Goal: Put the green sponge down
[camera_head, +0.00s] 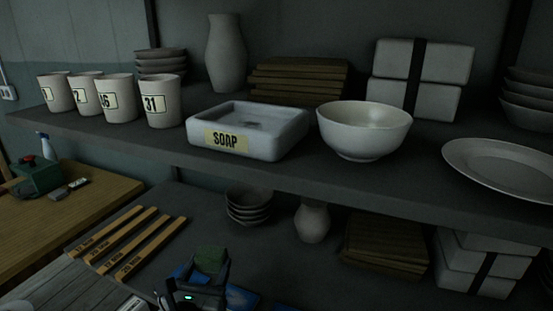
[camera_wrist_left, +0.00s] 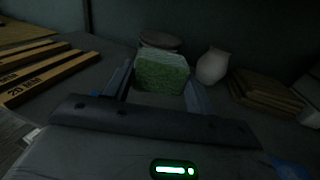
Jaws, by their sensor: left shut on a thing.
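The green sponge (camera_head: 210,259) is held in my left gripper (camera_head: 205,270), low in the head view, over the lower shelf. In the left wrist view the sponge (camera_wrist_left: 162,73) sits between the two fingers of my left gripper (camera_wrist_left: 160,85), with its pale top edge and green face showing. The fingers are shut on its sides. Whether its underside touches the shelf cannot be told. My right gripper is in neither view.
The lower shelf (camera_head: 185,208) holds labelled wooden strips (camera_head: 150,248), stacked bowls (camera_head: 248,205), a small vase (camera_head: 312,220) and stacked boards (camera_head: 385,248). Blue items lie around the gripper. The upper shelf (camera_head: 400,175) carries a soap dish (camera_head: 285,135), a bowl (camera_head: 363,140) and numbered cups (camera_head: 120,98).

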